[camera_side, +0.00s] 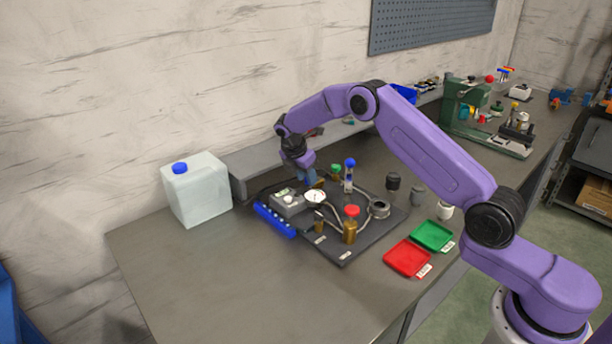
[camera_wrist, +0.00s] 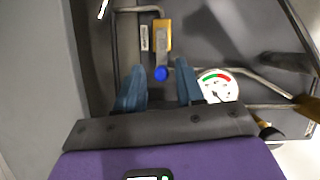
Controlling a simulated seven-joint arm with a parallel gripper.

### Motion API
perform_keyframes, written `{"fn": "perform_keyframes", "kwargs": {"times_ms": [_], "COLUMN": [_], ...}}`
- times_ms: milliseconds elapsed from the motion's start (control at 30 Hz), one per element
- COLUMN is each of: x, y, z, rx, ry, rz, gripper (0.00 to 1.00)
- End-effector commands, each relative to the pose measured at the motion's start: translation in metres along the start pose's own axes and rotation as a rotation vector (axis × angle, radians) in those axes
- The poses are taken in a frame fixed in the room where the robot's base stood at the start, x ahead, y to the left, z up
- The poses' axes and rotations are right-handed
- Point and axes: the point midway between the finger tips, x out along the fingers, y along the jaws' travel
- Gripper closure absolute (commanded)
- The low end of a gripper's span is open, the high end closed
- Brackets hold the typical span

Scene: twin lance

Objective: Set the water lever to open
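In the wrist view, a lever with a round blue knob (camera_wrist: 161,73) extends from a yellow valve body (camera_wrist: 162,35) towards my gripper (camera_wrist: 158,88). I take this to be the water lever; its label (camera_wrist: 144,38) is too small to read. My gripper's two blue fingers are apart, with the knob seen between them and a gap on each side. I cannot tell whether they are level with the knob. In the side view, my gripper (camera_side: 309,177) is low over the back of the dark board (camera_side: 335,250), largely hiding the lever.
A round gauge (camera_side: 315,197) sits close to my gripper; it also shows in the wrist view (camera_wrist: 217,86). A red-capped valve (camera_side: 351,225), a blue-topped upright part (camera_side: 349,175) and pipes stand on the board. A white jug (camera_side: 196,190) is left; red (camera_side: 408,258) and green (camera_side: 433,236) trays lie in front.

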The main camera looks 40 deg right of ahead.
Motion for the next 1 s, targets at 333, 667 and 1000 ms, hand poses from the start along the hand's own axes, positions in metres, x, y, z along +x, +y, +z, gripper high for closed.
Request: {"fn": "perform_keyframes", "kwargs": {"times_ms": [333,667,1000], "x": [-0.002,-0.050,-0.122], "y": [0.000,0.001,0.000], "z": [0.000,0.000,0.000], "rx": [-0.001,0.000,-0.001], "ry": [0.000,0.000,0.000], "rz": [0.000,0.003,0.003], "gripper": [0.58,0.58,0.58]}}
